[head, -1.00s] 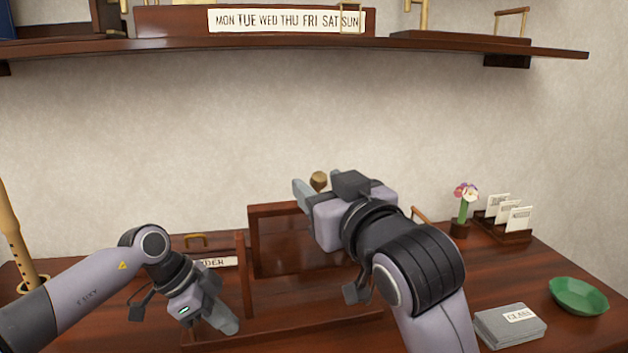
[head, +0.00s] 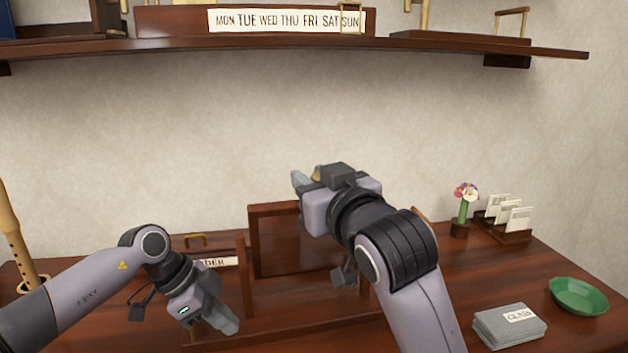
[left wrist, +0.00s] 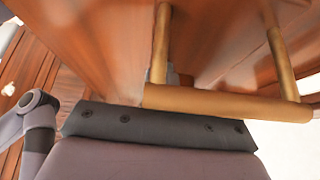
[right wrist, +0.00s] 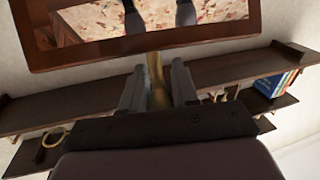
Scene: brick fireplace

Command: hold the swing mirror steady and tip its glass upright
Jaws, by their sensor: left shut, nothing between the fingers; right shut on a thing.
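The swing mirror has a dark wood frame (head: 262,243) between side posts; the left post (head: 243,280) rises from a wood base (head: 300,318). Its glass (right wrist: 160,15) shows reflections in the right wrist view; its exact tilt is hard to judge. My right gripper (head: 308,177) is shut on the brass knob (right wrist: 156,80) at the frame's edge. My left gripper (head: 232,328) is shut and empty at the base's left end. A brass bar handle (left wrist: 225,102) lies close before it in the left wrist view; whether they touch is unclear. My right arm hides the mirror's right side.
A shelf (head: 440,45) with a weekday sign runs above. Right of the mirror are a flower (head: 465,195), a card rack (head: 508,225), a green dish (head: 578,296) and a grey box (head: 510,325). A flute (head: 15,245) stands at left. Bare tabletop lies around the right-hand items.

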